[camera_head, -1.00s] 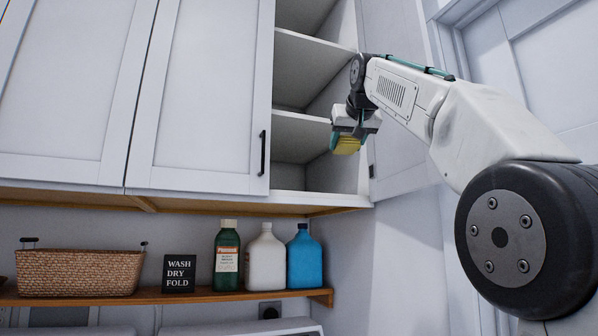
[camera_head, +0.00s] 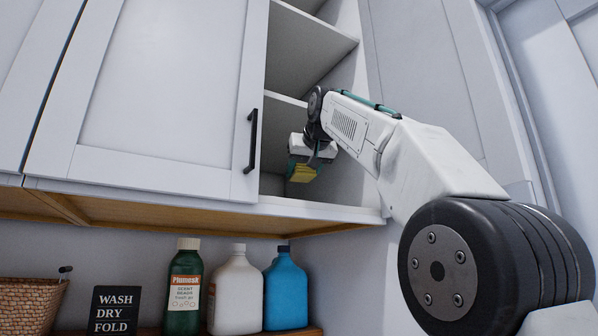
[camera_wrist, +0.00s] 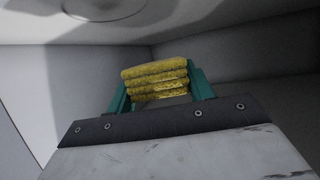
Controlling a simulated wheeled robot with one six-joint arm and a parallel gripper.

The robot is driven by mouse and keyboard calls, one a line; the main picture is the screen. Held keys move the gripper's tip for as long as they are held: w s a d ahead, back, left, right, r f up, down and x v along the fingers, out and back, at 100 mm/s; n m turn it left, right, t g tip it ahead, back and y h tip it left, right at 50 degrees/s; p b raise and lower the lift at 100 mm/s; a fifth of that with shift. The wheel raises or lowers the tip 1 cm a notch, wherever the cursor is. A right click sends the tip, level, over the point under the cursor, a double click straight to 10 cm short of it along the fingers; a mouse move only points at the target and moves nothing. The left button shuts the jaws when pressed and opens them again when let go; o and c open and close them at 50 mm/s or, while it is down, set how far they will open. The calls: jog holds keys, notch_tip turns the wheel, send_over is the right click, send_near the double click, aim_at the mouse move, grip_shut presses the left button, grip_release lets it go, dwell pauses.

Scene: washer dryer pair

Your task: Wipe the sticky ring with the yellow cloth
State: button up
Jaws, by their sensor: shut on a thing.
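The yellow cloth (camera_wrist: 155,78), folded in several layers, is between the teal fingers of my gripper (camera_wrist: 160,92) in the wrist view. In the head view my gripper (camera_head: 305,158) is inside the open cabinet compartment, with the cloth (camera_head: 302,173) below it, above the cabinet floor. I cannot tell whether the cloth touches that floor. A faint grey ring-like mark (camera_wrist: 104,16) shows at the top edge of the wrist view on a pale surface, apart from the cloth. It is partly cut off by the frame. The ring does not show in the head view.
A closed cabinet door (camera_head: 160,90) with a black handle (camera_head: 251,140) is just left of the opening. A shelf (camera_head: 310,45) is above my gripper. Below the cabinet stand a green bottle (camera_head: 184,290), a white jug (camera_head: 236,292), a blue jug (camera_head: 285,290) and a sign (camera_head: 115,312).

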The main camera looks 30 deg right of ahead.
jog(key=shift+s+a+f, duration=0.1)
jog(key=shift+f, duration=2.6)
jog(key=shift+f, duration=1)
